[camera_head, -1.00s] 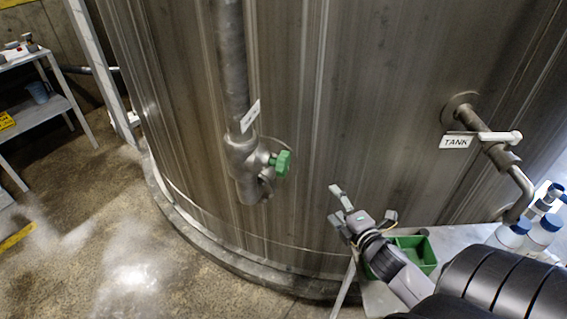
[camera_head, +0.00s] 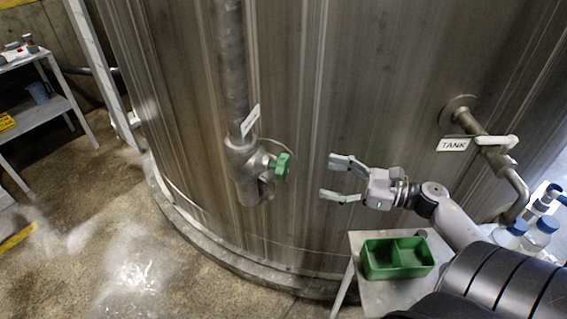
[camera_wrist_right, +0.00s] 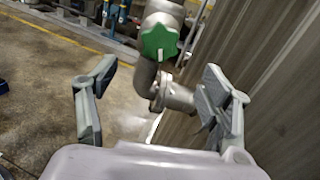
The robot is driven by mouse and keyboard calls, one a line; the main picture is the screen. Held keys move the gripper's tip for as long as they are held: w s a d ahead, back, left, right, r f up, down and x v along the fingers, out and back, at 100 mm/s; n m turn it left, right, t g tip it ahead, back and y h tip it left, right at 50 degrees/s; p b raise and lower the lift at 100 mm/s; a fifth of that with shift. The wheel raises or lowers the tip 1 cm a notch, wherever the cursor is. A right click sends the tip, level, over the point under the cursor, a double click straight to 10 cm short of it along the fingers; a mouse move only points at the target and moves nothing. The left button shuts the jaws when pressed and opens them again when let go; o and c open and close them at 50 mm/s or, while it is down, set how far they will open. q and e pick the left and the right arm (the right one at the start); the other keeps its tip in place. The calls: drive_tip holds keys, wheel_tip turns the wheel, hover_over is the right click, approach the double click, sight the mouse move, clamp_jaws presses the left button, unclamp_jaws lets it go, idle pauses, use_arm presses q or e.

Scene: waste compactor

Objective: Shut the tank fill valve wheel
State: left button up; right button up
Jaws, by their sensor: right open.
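The green valve wheel (camera_head: 282,167) sits on the side of the grey valve body (camera_head: 244,165), on a vertical pipe in front of the metal tank. My right gripper (camera_head: 342,178) is open and empty, to the right of the wheel and apart from it, with its fingers pointing left toward it. In the right wrist view the green wheel (camera_wrist_right: 160,41) shows face-on beyond and between the two spread fingers of the right gripper (camera_wrist_right: 160,98), above the line of their tips. My left gripper is not in view.
A small table (camera_head: 358,246) with a green two-part tray (camera_head: 398,271) stands below my right arm. A pipe with a white-handled tap (camera_head: 497,141) and a TANK label is at the right, above several bottles (camera_head: 540,231).

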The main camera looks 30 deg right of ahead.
sight(287, 168)
drive_tip(key=p+x, duration=0.3)
drive_tip(key=x, duration=0.8)
drive_tip(key=shift+w+a+r, duration=0.1)
drive_tip(key=shift+w, duration=0.1)
drive_tip(key=shift+w+a, duration=0.3)
drive_tip(key=shift+w, duration=0.1)
drive_tip(key=shift+c, duration=0.5)
drive_tip(key=c, duration=1.1)
drive_tip(key=shift+o, duration=0.2)
